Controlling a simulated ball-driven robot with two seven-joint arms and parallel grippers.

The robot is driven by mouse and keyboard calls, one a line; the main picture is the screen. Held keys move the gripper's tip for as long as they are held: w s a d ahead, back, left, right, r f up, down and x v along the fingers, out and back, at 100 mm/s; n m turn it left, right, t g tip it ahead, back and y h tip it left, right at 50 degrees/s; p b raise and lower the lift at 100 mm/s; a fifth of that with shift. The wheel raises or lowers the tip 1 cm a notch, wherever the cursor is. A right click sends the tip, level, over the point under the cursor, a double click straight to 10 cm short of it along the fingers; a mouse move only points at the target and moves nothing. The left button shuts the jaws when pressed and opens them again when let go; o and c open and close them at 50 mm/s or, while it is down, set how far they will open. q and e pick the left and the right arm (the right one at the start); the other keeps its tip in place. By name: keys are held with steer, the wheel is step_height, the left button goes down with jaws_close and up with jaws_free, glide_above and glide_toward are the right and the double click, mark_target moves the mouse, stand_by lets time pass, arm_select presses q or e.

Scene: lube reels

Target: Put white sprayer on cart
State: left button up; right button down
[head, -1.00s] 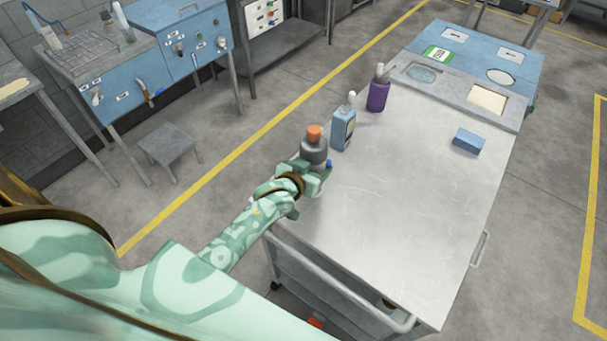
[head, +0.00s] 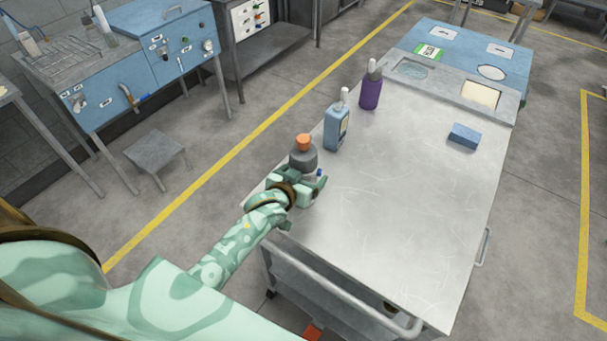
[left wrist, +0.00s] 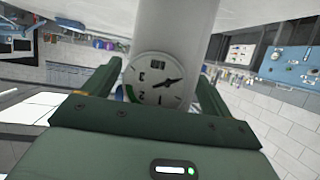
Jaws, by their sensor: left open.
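A grey, rounded bottle with an orange cap (head: 303,155) appears upright at the left edge of the cart's metal top (head: 400,200). My left gripper (head: 299,184) is right at its lower body, from the near side; its base is hidden behind the fingers. In the left wrist view a pale cylinder with a round dial gauge (left wrist: 156,82) fills the space between the two fingers of my open left gripper (left wrist: 158,88). I take it to be the sprayer and the same object. I cannot tell whether its base touches the cart. My right gripper is not in view.
A blue bottle (head: 336,130) and a purple bottle (head: 371,88) stand farther along the cart's left edge. A blue block (head: 464,136) lies at the right. The middle of the top is clear. A blue workbench (head: 130,85) and stool (head: 153,151) are on the left.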

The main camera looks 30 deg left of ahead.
arm_select(q)
steer(key=shift+r, duration=0.15)
steer(key=shift+s+r, duration=0.1)
steer(key=shift+s, duration=0.2)
steer(key=p+v, duration=0.2)
steer(key=v, duration=0.9)
steer(key=shift+s, duration=0.15)
steer(key=shift+r, duration=0.15)
